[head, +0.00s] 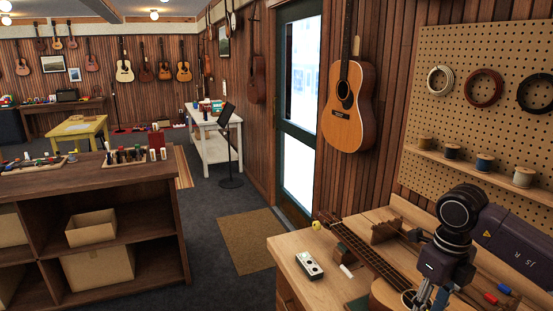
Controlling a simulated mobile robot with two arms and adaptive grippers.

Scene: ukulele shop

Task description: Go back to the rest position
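My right arm comes in from the right edge over the workbench (290,249). My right gripper (431,298) points down above the body of a ukulele (385,292) lying on the bench. The bottom edge of the picture cuts off the gripper's fingertips, so its opening and anything between its fingers are hidden. My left arm and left gripper are not in view.
A white pedal-like box (309,265) and a small white cylinder (346,271) lie on the bench. Thread spools (485,162) stand on a pegboard shelf at right.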

